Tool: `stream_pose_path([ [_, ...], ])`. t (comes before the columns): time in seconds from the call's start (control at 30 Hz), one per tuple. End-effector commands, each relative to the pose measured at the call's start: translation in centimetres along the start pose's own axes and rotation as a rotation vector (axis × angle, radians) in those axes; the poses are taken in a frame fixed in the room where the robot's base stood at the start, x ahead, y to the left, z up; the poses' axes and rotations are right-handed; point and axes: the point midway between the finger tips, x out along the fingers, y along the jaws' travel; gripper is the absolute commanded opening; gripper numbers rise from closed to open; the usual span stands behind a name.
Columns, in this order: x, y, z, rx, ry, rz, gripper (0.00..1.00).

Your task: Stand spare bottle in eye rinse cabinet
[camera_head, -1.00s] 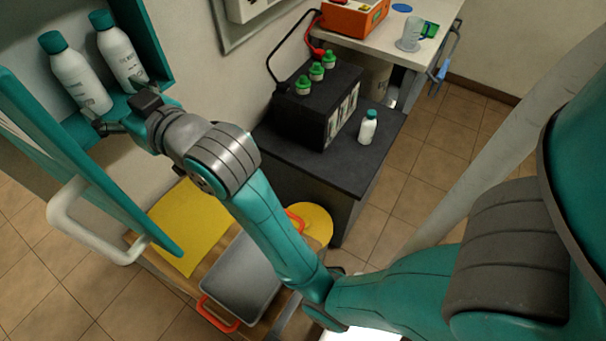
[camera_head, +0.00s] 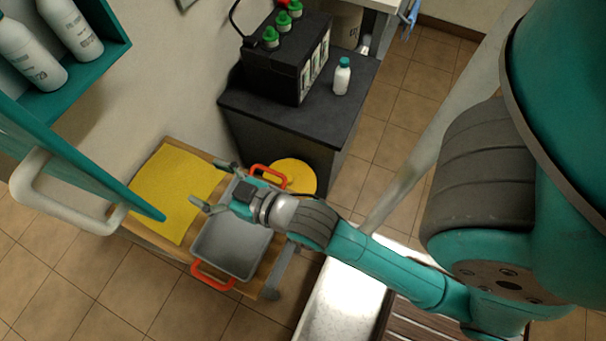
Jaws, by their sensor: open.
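The teal eye rinse cabinet (camera_head: 95,72) is at the upper left with its door (camera_head: 95,168) open. Two white bottles stand side by side on its shelf, a left bottle (camera_head: 32,62) and a right bottle (camera_head: 72,30); the top of the left one is cut off by the picture edge. My gripper (camera_head: 209,185) is open and empty, above the grey tray and yellow cloth, well away from the cabinet and touching neither bottle.
A grey tray (camera_head: 215,262) with orange handles and a yellow cloth (camera_head: 165,205) lie on a wooden surface. The black bench (camera_head: 330,118) holds a battery (camera_head: 290,75) and a small white bottle (camera_head: 342,78). The door's white handle (camera_head: 60,202) juts out at left.

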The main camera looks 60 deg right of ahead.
Motion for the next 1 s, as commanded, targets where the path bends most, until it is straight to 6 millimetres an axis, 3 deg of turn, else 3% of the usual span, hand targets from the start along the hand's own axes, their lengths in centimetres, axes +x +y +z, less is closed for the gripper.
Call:
stream_pose_path([
  [0.1,-3.4,0.0,2.8,0.0,-0.03,0.0,0.79],
  [0.3,-9.2,0.0,6.1,0.0,-0.062,0.0,0.79],
  [0.5,-15.4,0.0,8.2,0.0,-0.094,0.0,0.79],
  [0.7,-20.9,0.0,9.1,0.001,-0.12,0.0,0.79],
  [0.83,-23.2,0.0,9.1,0.001,-0.128,0.0,0.79],
  [1.0,-24.3,0.0,9.0,0.001,-0.132,0.0,0.79],
])
